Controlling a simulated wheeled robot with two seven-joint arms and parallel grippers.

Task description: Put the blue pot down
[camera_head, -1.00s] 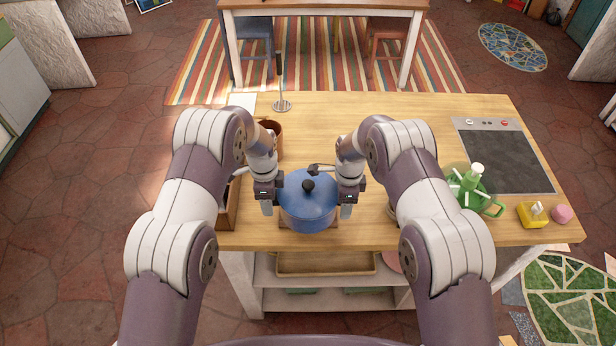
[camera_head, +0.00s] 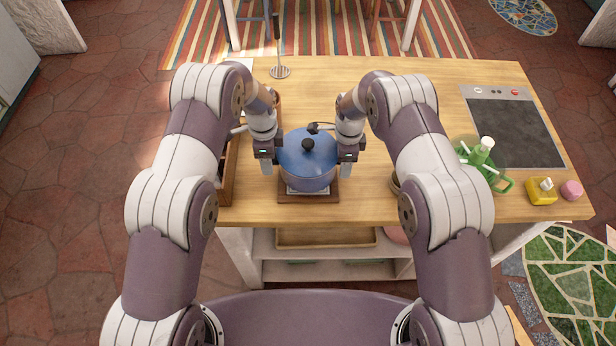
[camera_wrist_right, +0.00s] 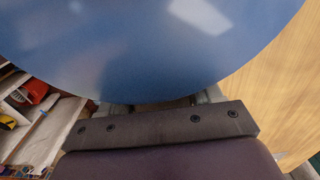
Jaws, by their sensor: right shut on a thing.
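The blue pot (camera_head: 307,163), with a blue lid and dark knob, is upright between my two grippers over the front of the counter. It overlaps a brown board with a pale inlay (camera_head: 308,195); I cannot tell whether it touches it. My right gripper (camera_head: 346,168) is shut at the pot's right side, the handle hidden. My left gripper (camera_head: 266,167) is at the pot's left side; its jaws are too small to read. In the right wrist view the pot (camera_wrist_right: 150,50) fills the top, close against the gripper.
A wooden box (camera_head: 228,172) stands left of the pot. A dark ladle shape (camera_head: 320,127) shows behind it.

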